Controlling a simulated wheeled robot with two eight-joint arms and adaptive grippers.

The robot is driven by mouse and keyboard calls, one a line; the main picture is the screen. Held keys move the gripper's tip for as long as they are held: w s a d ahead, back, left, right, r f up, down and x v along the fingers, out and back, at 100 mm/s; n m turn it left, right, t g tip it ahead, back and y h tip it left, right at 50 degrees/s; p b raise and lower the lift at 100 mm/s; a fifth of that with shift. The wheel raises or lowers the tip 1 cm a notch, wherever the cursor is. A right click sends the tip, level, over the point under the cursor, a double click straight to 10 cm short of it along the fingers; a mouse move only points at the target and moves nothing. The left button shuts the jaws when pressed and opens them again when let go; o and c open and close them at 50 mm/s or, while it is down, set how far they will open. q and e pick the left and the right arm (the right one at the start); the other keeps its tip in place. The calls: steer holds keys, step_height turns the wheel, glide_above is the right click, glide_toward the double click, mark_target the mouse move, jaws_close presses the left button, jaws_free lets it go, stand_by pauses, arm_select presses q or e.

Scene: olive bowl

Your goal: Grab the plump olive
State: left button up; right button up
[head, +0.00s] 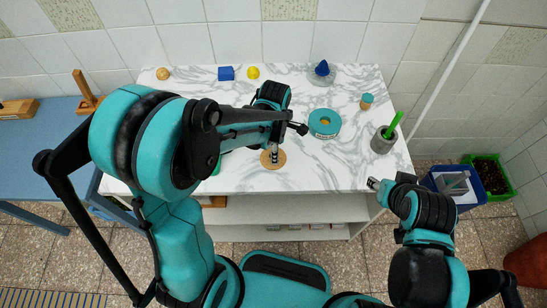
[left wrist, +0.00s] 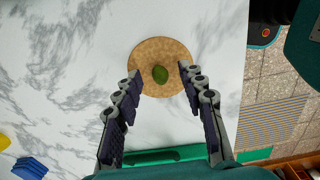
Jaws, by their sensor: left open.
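The olive (left wrist: 160,74) is a small, plump, dark green oval. It lies on a round cork mat (left wrist: 150,52) on the marble-patterned table. My left gripper (left wrist: 159,71) is open, with its two fingertips on either side of the olive and a gap on each side. In the head view the left gripper (head: 275,155) is over the cork mat (head: 265,161), and I cannot make out the olive there. My right gripper (head: 373,184) is by the table's right front edge, away from the olive; its jaw opening is unclear.
A teal round container (head: 324,122) stands right of the mat. A grey cup (head: 383,140) with a green stick is at the right edge. A blue block (head: 226,73), a yellow piece (head: 253,72) and a blue cone (head: 322,69) are at the back.

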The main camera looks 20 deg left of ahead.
arm_select(q)
steer(key=shift+f, duration=0.55)
steer(key=shift+r, duration=0.1)
steer(key=c, duration=0.8)
steer(key=shift+o, duration=0.2)
steer(key=shift+r, duration=0.1)
